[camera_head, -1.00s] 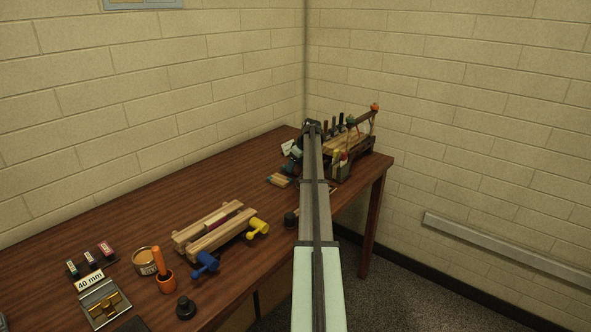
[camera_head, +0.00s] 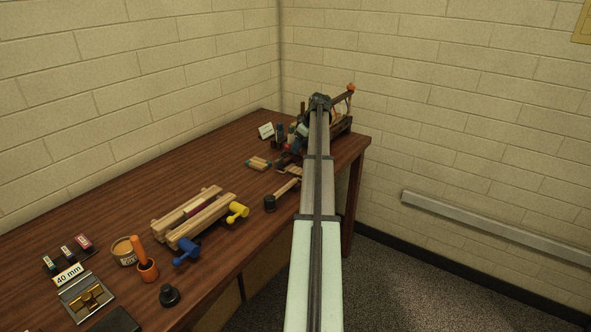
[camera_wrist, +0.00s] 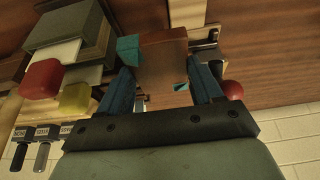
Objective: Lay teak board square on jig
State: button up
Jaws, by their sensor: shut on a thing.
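My gripper (camera_wrist: 162,70) is in the wrist view, its two blue fingers shut on a flat reddish-brown wooden board (camera_wrist: 165,56). The board has teal patches at its upper left and lower right. In the head view my arm reaches to the far right end of the bench, and its links hide much of that area. I cannot make out the jig for certain in either view. I cannot tell whether the held board touches anything beneath it.
A wooden clamp frame (camera_head: 187,222) with blue and yellow handles stands mid-bench. A mallet (camera_head: 271,202) and a small pale wooden piece (camera_head: 258,163) lie nearer the arm. In the wrist view, a grey-green box (camera_wrist: 92,38) and a red knob (camera_wrist: 42,78) are at left.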

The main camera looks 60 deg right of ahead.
jog(key=s+a+f, duration=0.2)
jog(key=s, duration=0.8)
jog(key=s+a+f, duration=0.2)
jog(key=s+a, duration=0.1)
jog(key=s, duration=0.7)
send_near(296, 170)
jog(key=f, duration=0.2)
jog(key=s+f, duration=0.1)
jog(key=f, duration=0.1)
jog(key=shift+d, duration=0.15)
jog(key=w, duration=0.3)
jog(key=shift+w, duration=0.4)
jog(key=shift+s+f, duration=0.25)
jog(key=shift+f, duration=0.6)
jog(key=shift+c, duration=1)
jog(key=o, duration=1.3)
jog(key=shift+c, duration=0.2)
jog(key=v, duration=1.2)
